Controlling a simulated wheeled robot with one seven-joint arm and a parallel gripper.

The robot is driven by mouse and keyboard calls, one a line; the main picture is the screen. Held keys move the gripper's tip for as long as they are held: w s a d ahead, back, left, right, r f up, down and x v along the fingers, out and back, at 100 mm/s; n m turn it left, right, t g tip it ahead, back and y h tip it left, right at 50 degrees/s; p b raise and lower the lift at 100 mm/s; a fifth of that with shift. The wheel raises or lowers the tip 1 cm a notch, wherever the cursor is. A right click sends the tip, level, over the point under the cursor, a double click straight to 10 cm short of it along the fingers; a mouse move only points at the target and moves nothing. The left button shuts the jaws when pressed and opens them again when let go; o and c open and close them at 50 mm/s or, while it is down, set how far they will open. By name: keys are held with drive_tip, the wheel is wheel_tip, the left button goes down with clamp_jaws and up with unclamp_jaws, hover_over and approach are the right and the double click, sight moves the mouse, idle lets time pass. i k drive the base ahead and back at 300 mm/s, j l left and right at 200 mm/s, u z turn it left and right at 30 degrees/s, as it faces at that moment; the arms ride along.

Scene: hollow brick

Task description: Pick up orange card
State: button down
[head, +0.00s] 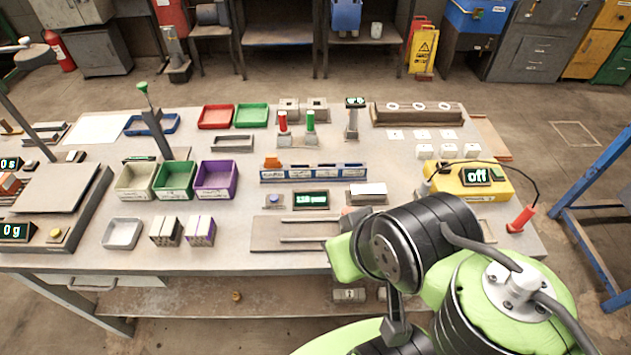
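My green and black arm reaches in from the lower right, in front of and to the right of the rack. My gripper's fingers cannot be made out; the arm links cover that area.
Green, purple and beige bins (174,181) stand left of the rack. Red and green buttons on posts (310,122) stand behind it. A display panel (311,200) and a flat grey fixture (275,236) lie in front. A yellow box (470,181) with a cable is at right.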

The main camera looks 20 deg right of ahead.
sight(271, 160)
drive_tip(key=i+j+u, duration=0.65)
drive_tip(key=i+l, duration=0.05)
drive_tip(key=i, duration=0.05)
